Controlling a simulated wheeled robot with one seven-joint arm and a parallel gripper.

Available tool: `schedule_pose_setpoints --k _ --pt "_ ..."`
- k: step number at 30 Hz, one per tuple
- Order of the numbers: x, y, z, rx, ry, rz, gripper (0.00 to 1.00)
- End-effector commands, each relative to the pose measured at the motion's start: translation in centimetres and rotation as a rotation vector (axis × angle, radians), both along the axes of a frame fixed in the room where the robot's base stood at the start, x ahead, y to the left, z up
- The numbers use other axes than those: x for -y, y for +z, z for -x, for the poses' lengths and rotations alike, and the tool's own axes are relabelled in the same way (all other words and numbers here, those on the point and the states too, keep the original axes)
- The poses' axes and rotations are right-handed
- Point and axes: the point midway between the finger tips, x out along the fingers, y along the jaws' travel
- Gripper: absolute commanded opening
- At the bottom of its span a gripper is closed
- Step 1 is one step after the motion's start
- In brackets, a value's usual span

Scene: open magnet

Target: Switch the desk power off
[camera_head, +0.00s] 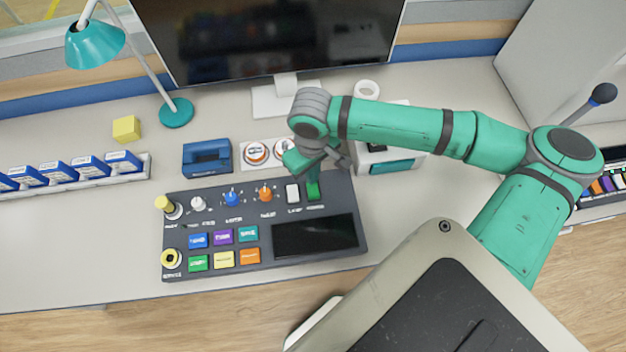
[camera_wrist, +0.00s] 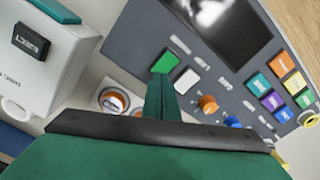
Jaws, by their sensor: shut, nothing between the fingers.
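The dark control panel (camera_head: 180,240) lies on the desk. At its upper right are a white switch (camera_head: 292,193) and a green switch (camera_head: 313,191), with small labels below that are hard to read. In the wrist view the green switch (camera_wrist: 165,62) and the white switch (camera_wrist: 187,81) sit just beyond my fingertips. My gripper (camera_wrist: 160,78) is shut and empty, its tips close beside the green switch. I cannot tell if they touch it. In the head view my gripper hangs over the panel's upper edge, partly hidden by my wrist.
Knobs, including an orange one (camera_head: 265,194), and coloured buttons (camera_head: 223,237) crowd the panel's left half. Behind it stand a blue box (camera_head: 207,158), round orange buttons (camera_head: 256,152) and a white box (camera_head: 404,160). A monitor (camera_head: 270,35) and teal lamp (camera_head: 95,45) are farther back.

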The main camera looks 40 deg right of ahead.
Motion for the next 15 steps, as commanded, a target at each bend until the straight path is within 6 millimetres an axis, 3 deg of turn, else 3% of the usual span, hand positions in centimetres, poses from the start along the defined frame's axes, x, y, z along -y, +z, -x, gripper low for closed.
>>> schedule_pose_setpoints --k 15 --pt "0.0 3.4 0.0 0.002 0.0 0.0 0.0"
